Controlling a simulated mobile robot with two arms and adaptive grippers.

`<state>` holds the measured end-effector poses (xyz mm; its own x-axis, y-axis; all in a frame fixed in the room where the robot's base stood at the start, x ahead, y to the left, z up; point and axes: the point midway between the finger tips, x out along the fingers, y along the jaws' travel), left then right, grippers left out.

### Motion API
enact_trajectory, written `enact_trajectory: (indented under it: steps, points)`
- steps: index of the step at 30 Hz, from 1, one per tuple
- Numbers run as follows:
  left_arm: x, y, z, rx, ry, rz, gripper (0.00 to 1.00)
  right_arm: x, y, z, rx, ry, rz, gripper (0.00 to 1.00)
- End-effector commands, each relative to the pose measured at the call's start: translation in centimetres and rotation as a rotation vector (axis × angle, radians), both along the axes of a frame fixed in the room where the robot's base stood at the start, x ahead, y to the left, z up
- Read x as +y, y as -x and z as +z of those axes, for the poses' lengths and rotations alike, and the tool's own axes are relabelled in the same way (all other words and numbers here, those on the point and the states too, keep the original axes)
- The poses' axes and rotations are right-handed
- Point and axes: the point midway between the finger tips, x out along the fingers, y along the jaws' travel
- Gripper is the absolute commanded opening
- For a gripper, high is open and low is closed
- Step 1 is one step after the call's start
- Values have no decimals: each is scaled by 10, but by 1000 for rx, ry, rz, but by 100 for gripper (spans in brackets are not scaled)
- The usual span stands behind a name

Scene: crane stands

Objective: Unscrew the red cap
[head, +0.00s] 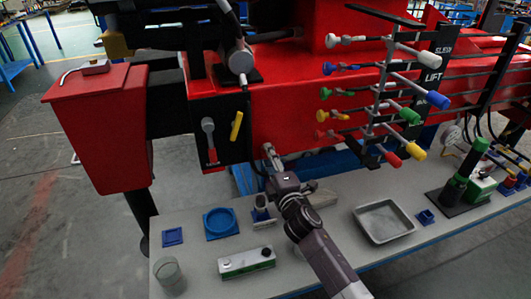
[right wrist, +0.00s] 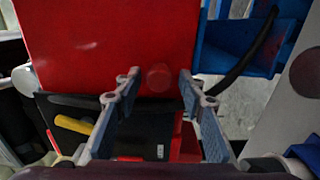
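The red cap (right wrist: 158,77) is a small round disc on a red face of the machine, seen in the right wrist view. My right gripper (right wrist: 157,82) is open, with one fingertip on each side of the cap in that view. Neither finger visibly touches it, and I cannot tell how far ahead of the tips it is. In the head view my right gripper (head: 268,152) reaches up to the lower front of the red machine (head: 285,110). The cap cannot be made out there. My left gripper is not in view.
A grey table (head: 330,240) below holds a metal tray (head: 385,221), a blue round dish (head: 220,222), a white-and-green box (head: 246,261) and a glass (head: 169,274). Coloured levers (head: 410,115) stick out at the right. A red box (head: 100,120) stands at the left.

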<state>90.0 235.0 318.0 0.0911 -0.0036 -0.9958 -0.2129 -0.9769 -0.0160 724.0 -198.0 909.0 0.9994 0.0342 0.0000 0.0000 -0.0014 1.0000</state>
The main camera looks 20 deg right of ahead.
Motion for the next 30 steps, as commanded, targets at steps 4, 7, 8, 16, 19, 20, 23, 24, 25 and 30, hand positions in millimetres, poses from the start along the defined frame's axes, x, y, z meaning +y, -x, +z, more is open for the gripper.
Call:
enact_trajectory:
  steps: [4, 7, 8, 16, 19, 20, 23, 24, 25, 30]
  points:
    - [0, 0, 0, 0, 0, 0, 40, 0, 0, 0, 0, 1, 0, 26]
    - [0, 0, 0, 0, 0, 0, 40, 0, 0, 0, 0, 1, 0, 15]
    - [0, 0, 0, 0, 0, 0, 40, 0, 0, 0, 0, 1, 0, 12]
    - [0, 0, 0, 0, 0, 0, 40, 0, 0, 0, 0, 1, 0, 0]
    - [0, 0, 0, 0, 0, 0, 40, 0, 0, 0, 0, 1, 0, 0]
    - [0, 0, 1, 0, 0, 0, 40, 0, 1, 0, 0, 1, 0, 0]
    - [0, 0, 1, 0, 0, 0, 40, 0, 1, 0, 1, 1, 0, 0]
    - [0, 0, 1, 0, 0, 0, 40, 0, 2, 0, 1, 1, 0, 0]
    - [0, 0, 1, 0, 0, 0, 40, 0, 2, 0, 1, 1, 0, 0]
    - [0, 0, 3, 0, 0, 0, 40, 0, 2, 0, -3, 107, 1, 0]
